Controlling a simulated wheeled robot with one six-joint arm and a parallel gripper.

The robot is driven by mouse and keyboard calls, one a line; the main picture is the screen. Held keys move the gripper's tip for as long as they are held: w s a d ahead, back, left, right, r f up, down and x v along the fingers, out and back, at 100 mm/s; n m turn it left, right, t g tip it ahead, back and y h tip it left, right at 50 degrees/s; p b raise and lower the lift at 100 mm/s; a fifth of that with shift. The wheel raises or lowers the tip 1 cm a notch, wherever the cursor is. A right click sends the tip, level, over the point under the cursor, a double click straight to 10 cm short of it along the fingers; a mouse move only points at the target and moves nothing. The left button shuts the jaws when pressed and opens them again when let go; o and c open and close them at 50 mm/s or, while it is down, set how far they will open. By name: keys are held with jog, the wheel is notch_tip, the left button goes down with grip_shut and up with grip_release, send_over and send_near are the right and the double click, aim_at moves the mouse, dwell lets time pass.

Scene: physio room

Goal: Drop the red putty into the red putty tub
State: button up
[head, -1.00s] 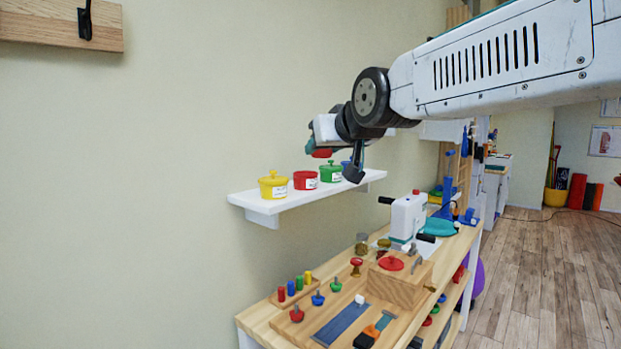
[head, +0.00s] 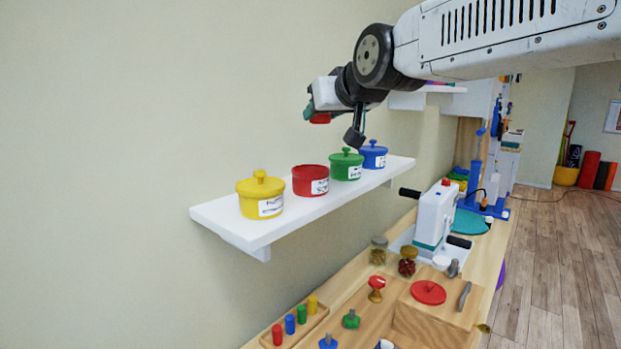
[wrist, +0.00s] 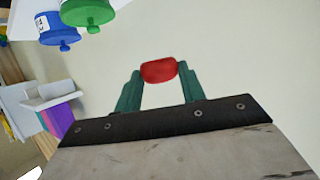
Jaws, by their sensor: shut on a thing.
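The red putty (wrist: 159,71) is a small rounded red lump between the green fingertips of my gripper (wrist: 158,78) in the wrist view. In the head view the putty (head: 320,118) shows under my gripper (head: 312,112), held above the shelf. The red putty tub (head: 310,181) stands on the white shelf with a white label and no lid knob showing, so it looks open. My gripper is above the tub, with a clear gap between putty and rim. The tub is not seen in the wrist view.
On the shelf (head: 225,213) a yellow tub (head: 259,191) stands left of the red one, a green tub (head: 345,166) and a blue tub (head: 373,155) to the right, all lidded. A workbench below holds a red lid-like disc (head: 428,292), pegs and a white machine (head: 435,215).

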jog(key=shift+a+f, duration=0.2)
jog(key=shift+f, duration=2.15)
jog(key=o, duration=1.1)
jog(key=shift+s, duration=0.1)
jog(key=shift+c, duration=0.2)
jog(key=v, duration=0.7)
jog(key=shift+s+d+r, duration=0.15)
jog(key=shift+s+d, duration=0.05)
jog(key=shift+s, duration=0.15)
jog(key=s+d+f+g+h, duration=0.1)
jog(key=s+d+f+g, duration=0.2)
jog(key=s+f, duration=0.3)
jog(key=s+d+f+g+h, duration=0.1)
jog(key=s+d+f+g, duration=0.2)
jog(key=f, duration=0.5)
jog(key=s+d+f+m+g, duration=0.1)
jog(key=s+d+f+g, duration=0.1)
jog(key=s, duration=0.4)
jog(key=s+d+f+m+g+h, duration=0.1)
jog(key=s+d+f, duration=0.3)
jog(key=s, duration=0.3)
jog(key=s+d+f+m+g+h, duration=0.1)
jog(key=s+d+f+g, duration=0.1)
jog(key=s+d+f, duration=0.2)
jog(key=shift+s+m+g, duration=0.3)
jog(key=shift+s+m, duration=0.1)
jog(key=shift+s, duration=0.75)
